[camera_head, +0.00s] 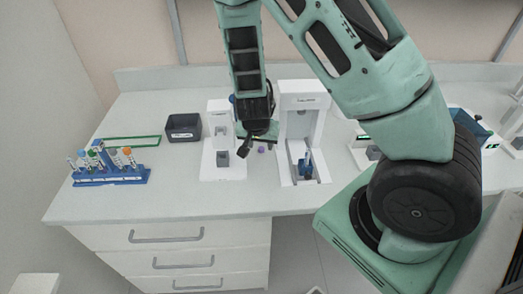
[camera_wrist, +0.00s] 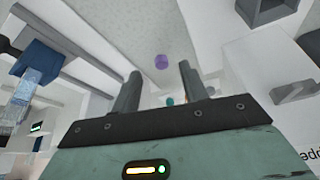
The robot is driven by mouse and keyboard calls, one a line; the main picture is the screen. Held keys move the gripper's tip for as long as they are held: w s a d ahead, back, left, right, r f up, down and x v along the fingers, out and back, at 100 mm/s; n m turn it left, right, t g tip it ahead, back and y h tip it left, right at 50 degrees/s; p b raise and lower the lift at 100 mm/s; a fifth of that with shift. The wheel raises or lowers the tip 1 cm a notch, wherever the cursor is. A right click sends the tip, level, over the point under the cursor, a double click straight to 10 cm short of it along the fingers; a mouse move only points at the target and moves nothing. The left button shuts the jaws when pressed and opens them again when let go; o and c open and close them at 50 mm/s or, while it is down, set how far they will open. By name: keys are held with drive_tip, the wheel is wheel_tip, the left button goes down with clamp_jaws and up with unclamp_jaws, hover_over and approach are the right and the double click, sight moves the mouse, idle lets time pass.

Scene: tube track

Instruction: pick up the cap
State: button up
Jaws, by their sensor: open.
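The cap (camera_head: 262,149) is a small purple piece lying on the white bench between two white devices. In the wrist view the purple cap (camera_wrist: 161,61) shows ahead of the fingertips, roughly midway between them and apart from both. My gripper (camera_wrist: 160,78) is open and empty, with its two grey fingers spread. In the head view my gripper (camera_head: 256,140) hangs over the bench close to the cap, and my arm hides part of it.
A white device (camera_head: 222,150) stands left of the cap and a taller white device (camera_head: 302,110) right of it, leaving a narrow gap. A blue tube rack (camera_head: 112,177) and a black bin (camera_head: 183,127) stand farther left. The bench front (camera_head: 200,208) is clear.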

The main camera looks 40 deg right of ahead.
sight(261, 149)
drive_tip(key=shift+x, duration=1.9)
drive_tip(key=shift+w, duration=0.1)
drive_tip(key=c, duration=0.8)
drive_tip(key=shift+r, duration=0.2)
